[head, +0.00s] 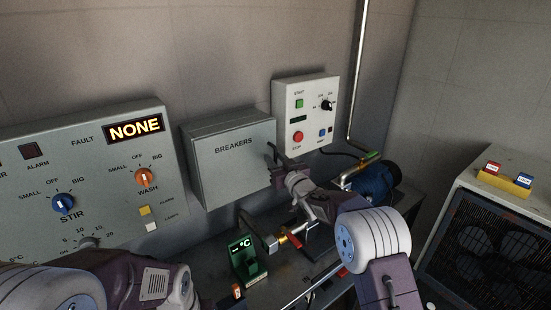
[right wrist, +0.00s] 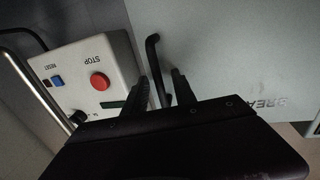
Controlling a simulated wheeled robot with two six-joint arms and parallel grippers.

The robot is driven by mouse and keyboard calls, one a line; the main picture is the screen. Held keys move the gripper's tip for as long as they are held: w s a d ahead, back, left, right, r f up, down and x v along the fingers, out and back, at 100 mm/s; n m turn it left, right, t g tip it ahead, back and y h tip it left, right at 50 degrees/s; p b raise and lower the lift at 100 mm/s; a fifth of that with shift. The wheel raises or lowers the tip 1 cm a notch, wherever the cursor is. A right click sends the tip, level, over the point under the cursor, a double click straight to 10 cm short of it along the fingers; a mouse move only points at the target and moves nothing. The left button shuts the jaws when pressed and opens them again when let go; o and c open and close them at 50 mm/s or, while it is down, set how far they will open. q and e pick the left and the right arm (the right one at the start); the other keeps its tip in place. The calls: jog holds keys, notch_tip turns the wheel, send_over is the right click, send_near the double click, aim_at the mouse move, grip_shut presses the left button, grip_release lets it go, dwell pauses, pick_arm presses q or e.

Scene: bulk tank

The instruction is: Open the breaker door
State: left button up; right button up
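The grey breaker box labelled BREAKERS (head: 232,170) is on the wall, and its door looks closed. A dark bent handle (right wrist: 153,50) stands on the door near the edge beside the white control box. My right gripper (head: 276,158) is at the right side of the door in the head view. In the right wrist view its two fingers (right wrist: 168,86) are apart, with the handle's bar running between them. The fingers do not look clamped on the bar. My left arm shows at the bottom left of the head view, but its gripper is out of frame.
The white start/stop box (head: 306,112) is close to the right of the breaker box. A control panel with knobs (head: 105,190) stands at left. Below are a green temperature display (head: 243,262), pipes and a blue motor (head: 375,184). A fan unit (head: 490,245) is at right.

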grip_shut()
dwell(1.4)
